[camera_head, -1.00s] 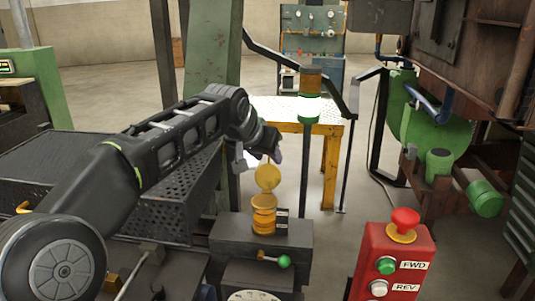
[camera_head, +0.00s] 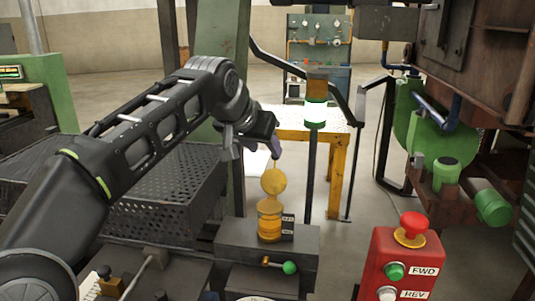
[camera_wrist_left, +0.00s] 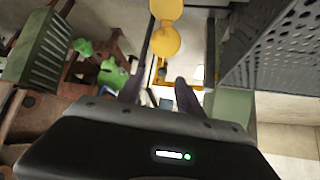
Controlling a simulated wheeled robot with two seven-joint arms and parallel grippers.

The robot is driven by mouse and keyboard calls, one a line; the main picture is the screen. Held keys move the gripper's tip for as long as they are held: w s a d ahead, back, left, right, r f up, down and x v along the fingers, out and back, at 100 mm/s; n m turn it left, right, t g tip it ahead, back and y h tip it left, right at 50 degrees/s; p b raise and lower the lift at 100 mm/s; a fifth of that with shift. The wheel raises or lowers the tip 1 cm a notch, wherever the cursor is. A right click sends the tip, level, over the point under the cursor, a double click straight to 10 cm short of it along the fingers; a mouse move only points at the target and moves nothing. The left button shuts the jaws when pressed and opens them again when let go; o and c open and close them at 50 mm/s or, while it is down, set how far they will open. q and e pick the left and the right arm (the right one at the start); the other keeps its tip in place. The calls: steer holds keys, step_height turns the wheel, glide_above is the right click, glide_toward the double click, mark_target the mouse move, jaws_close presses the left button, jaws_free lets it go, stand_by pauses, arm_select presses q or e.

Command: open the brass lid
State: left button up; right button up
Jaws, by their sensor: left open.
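The brass lid (camera_head: 273,181) is a round disc standing upright on its hinge, raised open above the brass cup (camera_head: 269,220). The cup sits on a dark grey block (camera_head: 235,233). In the left wrist view, the lid (camera_wrist_left: 165,42) and the cup part (camera_wrist_left: 166,8) show at the top, beyond the fingers. My left gripper (camera_head: 263,150) is just above and behind the lid, with a small gap between them in the head view. Its two dark fingers (camera_wrist_left: 158,88) are apart and hold nothing. My right gripper is out of view.
A red control box (camera_head: 395,262) with a red knob stands at the front right. A green-knobbed lever (camera_head: 288,267) sits below the cup. A black perforated bin (camera_head: 150,212) is at left.

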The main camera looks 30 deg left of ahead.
arm_select(q)
steer(key=shift+c, duration=0.2)
steer(key=shift+c, duration=0.7)
steer(key=shift+f, duration=0.4)
steer(key=shift+c, duration=0.7)
steer(key=f+n+h, duration=0.2)
steer(key=w+a+f+n+g+h+p, duration=0.1)
steer(key=f+n, duration=0.1)
steer(key=a+f+n+g+h, duration=0.1)
steer(key=f+n+h, duration=0.1)
steer(key=f, duration=0.1)
steer(key=shift+w+h, duration=0.25)
steer(key=shift+h, duration=0.05)
jaws_close()
steer(key=a+r+n+t+h+p, duration=0.1)
steer(key=a+r+n+t+h, duration=0.2)
steer(key=a+n, duration=0.4)
steer(key=shift+w+a+t+h, duration=0.2)
steer(key=shift+a+t+h, duration=0.5)
steer(key=shift+a+h, duration=0.45)
steer(key=shift+d, duration=0.15)
